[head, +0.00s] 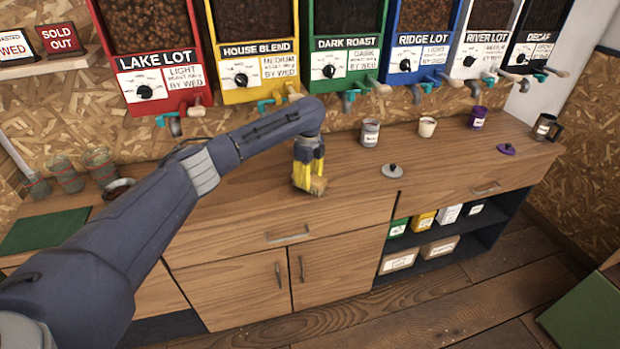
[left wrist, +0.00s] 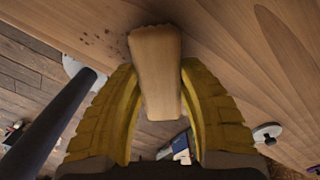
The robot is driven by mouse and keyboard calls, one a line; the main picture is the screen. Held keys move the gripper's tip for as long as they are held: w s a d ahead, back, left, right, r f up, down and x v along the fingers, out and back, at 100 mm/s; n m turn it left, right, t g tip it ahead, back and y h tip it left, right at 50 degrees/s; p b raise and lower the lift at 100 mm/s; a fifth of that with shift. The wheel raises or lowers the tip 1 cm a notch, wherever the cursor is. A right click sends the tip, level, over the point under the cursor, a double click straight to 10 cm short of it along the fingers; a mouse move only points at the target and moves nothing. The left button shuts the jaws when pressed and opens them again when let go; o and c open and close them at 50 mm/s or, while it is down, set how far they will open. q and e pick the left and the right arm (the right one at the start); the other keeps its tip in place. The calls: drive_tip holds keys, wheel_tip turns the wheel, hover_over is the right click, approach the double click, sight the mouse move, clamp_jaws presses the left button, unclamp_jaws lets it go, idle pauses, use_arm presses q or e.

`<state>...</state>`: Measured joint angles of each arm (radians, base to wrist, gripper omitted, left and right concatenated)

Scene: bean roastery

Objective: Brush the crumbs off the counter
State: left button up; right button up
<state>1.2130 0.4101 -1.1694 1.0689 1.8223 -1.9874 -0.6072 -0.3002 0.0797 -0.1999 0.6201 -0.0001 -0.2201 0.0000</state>
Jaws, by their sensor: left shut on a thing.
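My left gripper (head: 309,172) is over the middle of the counter (head: 235,205), near its front edge. Its yellow fingers are shut on a tan wooden block, which looks like the brush (head: 318,186). In the left wrist view the brush (left wrist: 156,72) sits between both fingers, at or just above the wood; I cannot tell whether it touches. Its bristles are not visible. Small dark crumbs (left wrist: 89,39) lie on the counter beside the brush in the left wrist view. I cannot make them out in the head view. My right gripper is not in view.
A grey canister (head: 370,134), a cream canister (head: 427,127) and a purple one (head: 478,117) stand to the right. A grey lid (head: 391,171) lies near the front edge. Bean dispensers hang behind. Glass jars (head: 68,176) and a green mat (head: 45,231) are left.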

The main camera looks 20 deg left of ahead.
sight(304, 200)
use_arm(q)
drive_tip(key=shift+s+a+f+n, duration=0.1)
drive_tip(key=shift+s+a+n, duration=0.1)
drive_tip(key=shift+a, duration=0.35)
drive_tip(key=shift+s+a+f+n, duration=0.1)
drive_tip(key=shift+a+n, duration=0.1)
drive_tip(key=shift+a, duration=0.3)
drive_tip(key=shift+s+f, duration=0.3)
drive_tip(key=shift+s, duration=0.5)
drive_tip(key=shift+s+d+f, duration=0.1)
drive_tip(key=shift+s+d, duration=0.5)
drive_tip(key=shift+s, duration=0.2)
drive_tip(key=shift+s+d, duration=0.6)
drive_tip(key=shift+s, duration=0.2)
drive_tip(key=shift+a, duration=0.1)
